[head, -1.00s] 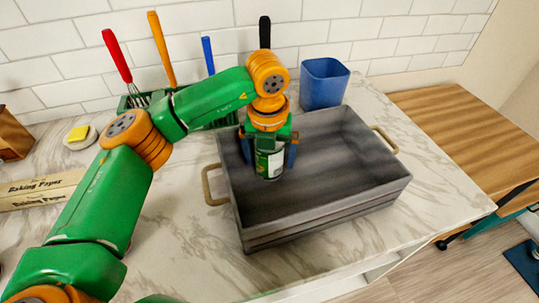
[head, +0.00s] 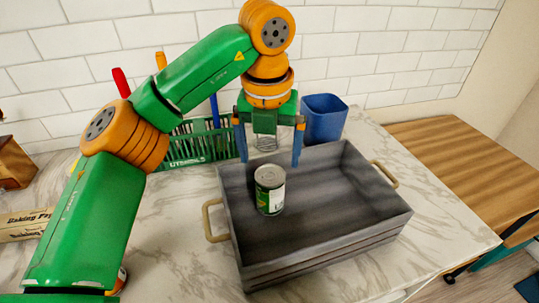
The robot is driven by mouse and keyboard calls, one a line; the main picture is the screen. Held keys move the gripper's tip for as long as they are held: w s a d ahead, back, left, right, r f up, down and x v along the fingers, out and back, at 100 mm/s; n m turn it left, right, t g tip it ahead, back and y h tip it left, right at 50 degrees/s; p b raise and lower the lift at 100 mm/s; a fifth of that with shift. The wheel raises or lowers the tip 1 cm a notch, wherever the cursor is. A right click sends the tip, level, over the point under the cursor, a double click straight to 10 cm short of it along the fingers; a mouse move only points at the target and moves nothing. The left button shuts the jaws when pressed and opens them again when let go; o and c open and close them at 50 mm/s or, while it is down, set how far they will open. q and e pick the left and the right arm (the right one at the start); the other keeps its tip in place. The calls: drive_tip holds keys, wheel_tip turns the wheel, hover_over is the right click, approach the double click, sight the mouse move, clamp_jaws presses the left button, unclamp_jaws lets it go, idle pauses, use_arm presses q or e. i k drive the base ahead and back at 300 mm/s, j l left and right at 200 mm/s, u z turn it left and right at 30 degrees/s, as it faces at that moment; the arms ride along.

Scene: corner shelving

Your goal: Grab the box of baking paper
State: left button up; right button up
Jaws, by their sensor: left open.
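The box of baking paper (head: 27,223) lies on the marble counter at the left edge of the head view, partly cut off by the frame and partly behind my left arm. My left gripper (head: 269,160) is open and empty, pointing down above the back left part of the grey wooden tray (head: 330,235). It is far to the right of the baking paper box. A green and white can (head: 269,190) stands upright in the tray, just below the gripper. My right gripper is not in view.
A green utensil rack (head: 187,150) stands behind my left arm, against the tiled wall. A blue cup (head: 323,119) stands behind the tray. A wooden block (head: 14,163) is at the far left. The counter in front of the tray is bare.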

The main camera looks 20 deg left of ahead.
sight(21, 226)
drive_tip(key=k, duration=1.5)
